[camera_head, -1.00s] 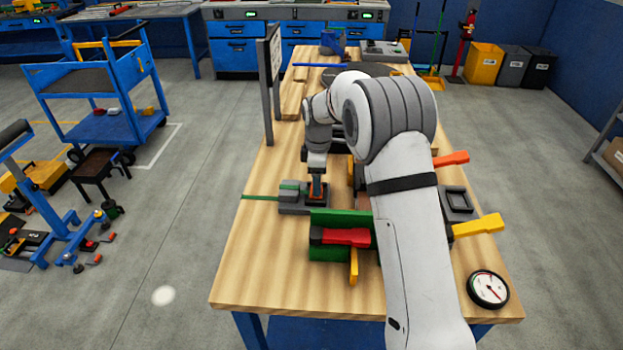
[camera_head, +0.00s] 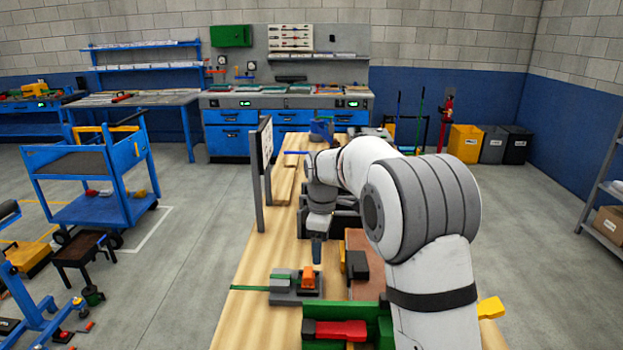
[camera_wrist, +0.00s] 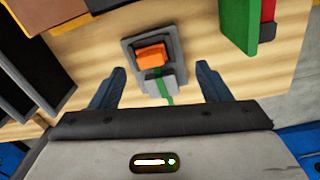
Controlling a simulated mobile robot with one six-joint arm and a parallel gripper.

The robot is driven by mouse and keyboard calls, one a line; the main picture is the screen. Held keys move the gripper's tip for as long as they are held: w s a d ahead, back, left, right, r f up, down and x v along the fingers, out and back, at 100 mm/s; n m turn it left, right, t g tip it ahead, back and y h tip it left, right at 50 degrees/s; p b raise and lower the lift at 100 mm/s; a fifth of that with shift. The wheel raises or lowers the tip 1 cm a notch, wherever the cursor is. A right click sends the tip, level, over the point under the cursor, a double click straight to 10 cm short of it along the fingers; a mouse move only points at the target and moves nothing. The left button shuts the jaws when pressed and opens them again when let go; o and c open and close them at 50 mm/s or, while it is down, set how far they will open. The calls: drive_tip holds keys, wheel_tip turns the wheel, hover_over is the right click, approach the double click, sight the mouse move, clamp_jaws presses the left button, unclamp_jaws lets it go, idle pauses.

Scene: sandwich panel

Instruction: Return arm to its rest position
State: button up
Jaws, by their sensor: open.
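My gripper (camera_wrist: 160,88) is open and empty in the wrist view, its two dark blue fingers apart. In the head view my gripper (camera_head: 317,250) hangs above the wooden bench (camera_head: 255,305), fingers pointing down. Below and nearer in the picture is a grey fixture (camera_head: 285,297) with an orange block (camera_head: 309,278) in it and a green strip. The wrist view shows the orange block (camera_wrist: 151,56) in its grey holder, between and beyond the fingers, apart from them. My arm hides part of the bench's right side.
A green fixture with a red handle (camera_head: 340,330) stands at the near side. An upright panel (camera_head: 264,160) stands on the bench's left edge. A blue cart (camera_head: 95,205) is on the floor at left. Bins (camera_head: 480,144) stand at the back right. Open floor lies left of the bench.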

drive_tip(key=s+d+r+m+t, duration=0.1)
drive_tip(key=s+d+r+m, duration=0.25)
drive_tip(key=s, duration=0.45)
drive_tip(key=s+d+r+m, duration=0.3)
drive_tip(key=s+d+m, duration=0.15)
drive_tip(key=s, duration=0.35)
drive_tip(key=s+d+f+m, duration=0.1)
drive_tip(key=s+d+m, duration=0.1)
drive_tip(key=s, duration=0.6)
drive_tip(key=s+d+f+m+t, duration=0.1)
drive_tip(key=s+d+f+m, duration=0.1)
drive_tip(key=s+m, duration=0.3)
drive_tip(key=s+d, duration=0.1)
drive_tip(key=s, duration=0.2)
drive_tip(key=shift+s+f, duration=0.2)
drive_tip(key=shift+f, duration=0.05)
drive_tip(key=shift+d, duration=0.1)
